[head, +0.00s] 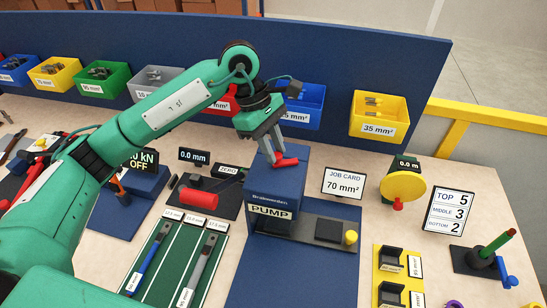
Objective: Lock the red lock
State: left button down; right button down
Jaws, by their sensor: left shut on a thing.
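A small red piece (290,161), which looks like the red lock, sits at the top of the blue block marked PUMP (268,190). My left gripper (277,156) reaches down from above with its fingers closed on this red piece. The fingers hide part of it, so I cannot tell its exact turn or whether it is locked. My right gripper is not in view.
A job card reading 70 mm² (344,184) stands right of the pump. A yellow disc gauge (403,186) is further right. Coloured bins, such as the yellow one (378,115), line the blue back panel (400,60). A red cylinder (198,198) lies left of the pump.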

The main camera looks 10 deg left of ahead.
pick_arm(q)
jog(key=shift+w+a+f+m+g+b, duration=0.2)
jog(key=shift+m+b, duration=0.35)
jog(key=shift+b, duration=0.5)
jog(key=shift+w+d+f+m+g+b, duration=0.1)
jog(key=shift+w+m+b, duration=0.2)
jog(key=shift+m+b, duration=0.5)
jog(key=shift+w+r+y+b, duration=0.15)
jog(key=shift+r+y+b, duration=0.15)
jog(key=shift+b, duration=0.5)
jog(key=shift+m, duration=0.25)
jog(key=c, duration=1.2)
grip_release()
jog(key=shift+g, duration=0.3)
jog(key=b+v, duration=0.2)
jog(key=v, duration=1.2)
